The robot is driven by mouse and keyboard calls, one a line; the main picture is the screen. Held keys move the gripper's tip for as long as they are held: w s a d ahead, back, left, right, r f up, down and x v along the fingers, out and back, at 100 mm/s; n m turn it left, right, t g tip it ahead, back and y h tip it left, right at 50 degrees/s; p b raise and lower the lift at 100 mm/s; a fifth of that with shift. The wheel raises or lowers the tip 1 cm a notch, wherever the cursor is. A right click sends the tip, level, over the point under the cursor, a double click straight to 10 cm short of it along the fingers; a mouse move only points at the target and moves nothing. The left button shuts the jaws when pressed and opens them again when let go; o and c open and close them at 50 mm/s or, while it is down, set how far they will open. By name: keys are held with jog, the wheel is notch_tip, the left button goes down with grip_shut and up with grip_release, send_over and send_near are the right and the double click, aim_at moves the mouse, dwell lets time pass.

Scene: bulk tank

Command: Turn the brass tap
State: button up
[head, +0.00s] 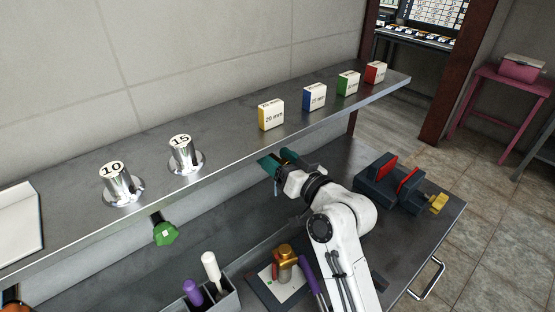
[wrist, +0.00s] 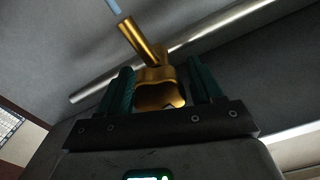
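The brass tap (wrist: 150,55) shows in the wrist view as a gold piece with a round stem angled up to the left and a wider, notched lower part. My gripper (wrist: 163,72) has one green finger on each side of that wider part. The fingers are spread apart, and I cannot tell whether they touch the brass. In the head view my gripper (head: 278,160) reaches in under the front edge of the steel shelf (head: 225,140). The shelf hides the tap there.
A green knob (head: 165,233) hangs below the shelf at left. Numbered metal cylinders (head: 182,155) and coloured blocks (head: 271,115) stand on the shelf. On the bench are a brass fitting (head: 285,256), a tool caddy (head: 217,296) and a dark vise (head: 393,190).

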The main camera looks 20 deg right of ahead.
jog(key=shift+f, duration=0.2)
jog(key=b+v, duration=0.2)
jog(key=v, duration=0.8)
jog(key=shift+s, duration=0.4)
jog(key=shift+r, duration=0.1)
jog(key=w+a+n+p, duration=0.1)
jog(key=w+a+n, duration=0.2)
jog(key=w, duration=0.7)
jog(key=shift+a+p, duration=0.2)
jog(key=shift+p, duration=0.2)
jog(key=shift+c, duration=0.2)
